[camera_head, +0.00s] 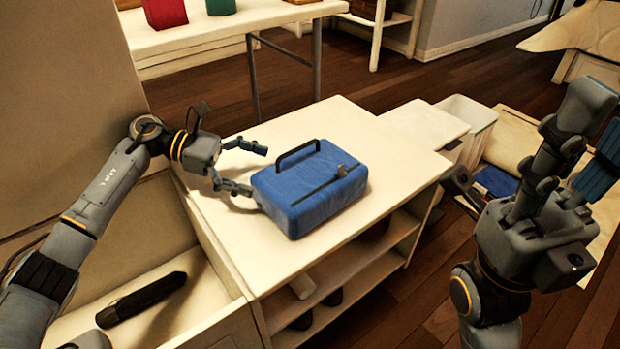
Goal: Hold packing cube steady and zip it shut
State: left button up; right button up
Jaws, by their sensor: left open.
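A blue packing cube (318,197) lies flat on the white shelf unit's top in the head view. It has a dark handle loop (298,152) along its far left edge. A dark zipper line runs across its top, with a small grey-brown zipper pull (342,171) near the right end. My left gripper (258,170) is open at the cube's left side, its fingers pointing toward it. I cannot tell whether the lower finger touches the cube. My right gripper (592,135) is raised at the right, well away from the cube; its fingers point up and its opening is unclear.
The shelf unit's top (388,217) is clear around the cube. A black object (142,299) lies in the pale tray at lower left. A white bin (466,115) stands behind right. A table (200,32) with red and green items is at the back.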

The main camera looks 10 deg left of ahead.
aim_at(305, 185)
pick_arm(q)
jog(key=shift+d, duration=0.4)
jog(key=x, duration=0.9)
jog(key=shift+d+f+p, duration=0.15)
jog(key=shift+f+p, duration=0.05)
jog(key=shift+p, duration=0.2)
jog(key=c, duration=0.6)
